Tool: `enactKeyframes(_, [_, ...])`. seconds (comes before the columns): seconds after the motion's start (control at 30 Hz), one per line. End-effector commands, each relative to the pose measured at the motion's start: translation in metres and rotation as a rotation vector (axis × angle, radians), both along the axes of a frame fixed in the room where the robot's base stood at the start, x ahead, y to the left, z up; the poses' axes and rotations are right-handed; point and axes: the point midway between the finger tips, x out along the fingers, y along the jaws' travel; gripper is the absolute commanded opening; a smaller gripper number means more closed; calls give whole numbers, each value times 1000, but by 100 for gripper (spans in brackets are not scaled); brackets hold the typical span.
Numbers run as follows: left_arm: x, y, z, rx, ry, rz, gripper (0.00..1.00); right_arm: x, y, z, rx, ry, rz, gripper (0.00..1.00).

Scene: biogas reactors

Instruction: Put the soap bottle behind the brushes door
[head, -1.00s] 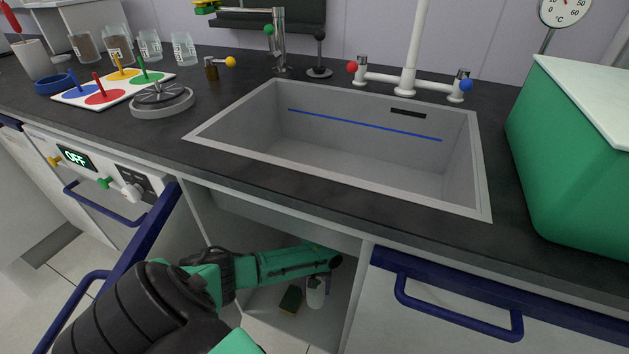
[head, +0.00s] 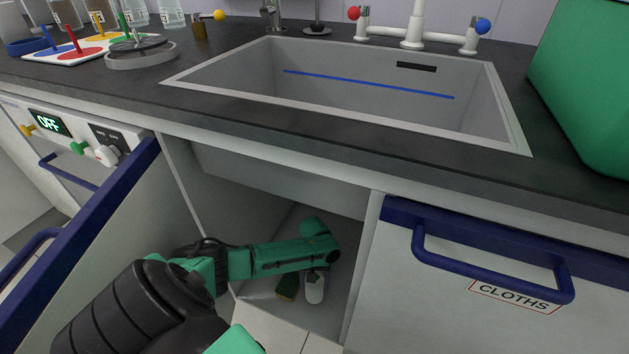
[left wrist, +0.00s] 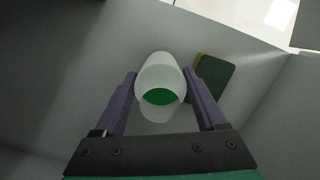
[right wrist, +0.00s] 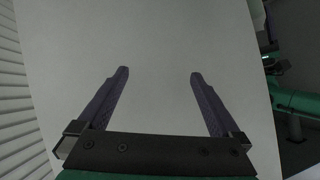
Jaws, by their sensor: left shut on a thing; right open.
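The soap bottle, a white bottle with green showing in it (left wrist: 158,88), stands inside the open cabinet under the sink. It also shows in the head view (head: 315,287). My left gripper (left wrist: 160,73) reaches into the cabinet and is shut on the bottle, one finger on each side. In the head view my left arm hides the fingers. An open door with a blue edge (head: 85,235) is at the left; no label on it is visible. A shut door at the right (head: 450,290) reads CLOTHS. My right gripper (right wrist: 158,75) is open and empty before a plain pale surface.
A green and yellow sponge (head: 287,287) is close beside the bottle in the cabinet, and in the left wrist view (left wrist: 213,78). The counter edge and sink (head: 350,90) are above. The CLOTHS door's blue handle (head: 490,275) juts out. A green box (head: 590,90) stands on the counter.

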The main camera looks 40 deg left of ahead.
Motion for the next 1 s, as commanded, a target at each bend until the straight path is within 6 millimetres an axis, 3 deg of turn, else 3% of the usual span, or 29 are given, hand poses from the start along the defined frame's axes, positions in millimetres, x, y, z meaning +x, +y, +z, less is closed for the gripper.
enactKeyframes(0.5, [0, 0, -7, -1, -1, 0, 0, -1, 5, -3, 45, -52, -16, 100])
enactKeyframes(0.53, [0, 0, -7, 0, 0, 0, 84, -1, 5, -2, 44, -53, -16, 100])
enactKeyframes(0.57, [0, 0, -7, 0, 0, 0, 96, -1, 5, -2, 44, -53, -16, 100])
enactKeyframes(0.6, [0, 0, -7, 0, 0, 0, 100, -1, 5, -2, 44, -53, -16, 100])
enactKeyframes(1.0, [1, 1, 4, 0, 0, 1, 100, 2, 0, 6, 4, -10, -3, 100])
